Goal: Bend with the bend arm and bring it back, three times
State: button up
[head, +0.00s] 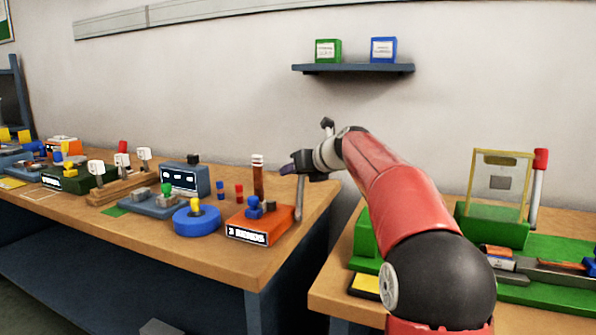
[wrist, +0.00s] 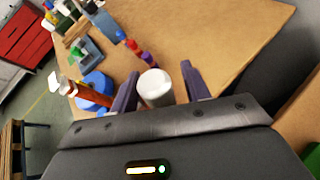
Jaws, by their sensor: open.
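The orange bending station (head: 262,226), labelled "3 BENDS", stands near the right end of the left bench, with a blue part (head: 255,208) on top. A brown post with white bands (head: 258,178) rises behind it. The bend arm (head: 299,200), a grey rod, stands nearly upright at the station's right side. My gripper (head: 290,168) is at the rod's top end. In the wrist view a pale round end (wrist: 155,88), apparently the bend arm's tip, lies between the two open fingers of my gripper (wrist: 157,90). Whether a finger touches it I cannot tell.
A blue round fixture (head: 196,218) and a blue-grey box (head: 186,180) stand left of the station. Small red and blue pegs (head: 239,193) stand behind. A second bench with a green fixture (head: 490,228) is at the right, across a gap. A shelf (head: 352,69) hangs above.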

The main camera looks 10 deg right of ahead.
jog(key=v, duration=0.7)
jog(key=shift+s+r, duration=0.2)
jog(key=shift+s, duration=0.15)
jog(key=shift+d, duration=0.1)
